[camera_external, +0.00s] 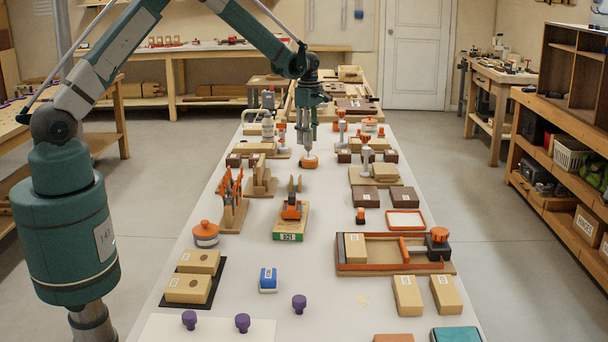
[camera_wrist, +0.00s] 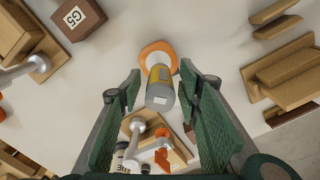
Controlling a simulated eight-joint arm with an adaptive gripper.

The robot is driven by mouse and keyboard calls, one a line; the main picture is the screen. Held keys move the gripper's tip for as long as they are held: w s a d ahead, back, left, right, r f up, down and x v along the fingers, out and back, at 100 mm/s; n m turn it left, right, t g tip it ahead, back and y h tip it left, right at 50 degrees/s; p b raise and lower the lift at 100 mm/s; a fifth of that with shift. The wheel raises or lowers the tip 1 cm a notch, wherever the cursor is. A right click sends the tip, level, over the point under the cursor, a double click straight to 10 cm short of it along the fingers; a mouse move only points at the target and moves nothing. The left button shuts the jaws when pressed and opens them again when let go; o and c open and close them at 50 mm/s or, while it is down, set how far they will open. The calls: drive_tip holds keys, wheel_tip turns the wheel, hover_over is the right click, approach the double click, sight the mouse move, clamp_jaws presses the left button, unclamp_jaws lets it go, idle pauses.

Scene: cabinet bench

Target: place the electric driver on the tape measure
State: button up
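My gripper (camera_wrist: 160,88) is open, its two green fingers on either side of an upright yellow and grey cylinder (camera_wrist: 161,88) with a wide orange base (camera_wrist: 151,50). This looks like the electric driver, though I cannot be sure. A gap shows between each finger and the cylinder. In the external view my gripper (camera_external: 307,140) points down at the far middle of the bench, with the orange base (camera_external: 309,161) just below it on the white top. I cannot surely pick out the tape measure; a small blue and white block (camera_external: 268,280) near the front may be it.
A brown box marked G5 (camera_wrist: 78,17) and wooden blocks (camera_wrist: 285,80) stand near the gripper. A clamp on a wooden base (camera_external: 366,160) is to the right, a green box (camera_external: 291,236) nearer the front. Purple knobs (camera_external: 242,322) stand at the front. Bare white bench (camera_external: 330,290) lies right of the blue block.

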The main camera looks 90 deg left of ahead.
drive_tip(key=shift+r, duration=0.2)
wheel_tip(320, 180, up, 12)
drive_tip(key=shift+f, duration=0.1)
idle(0.4)
idle(0.5)
idle(0.4)
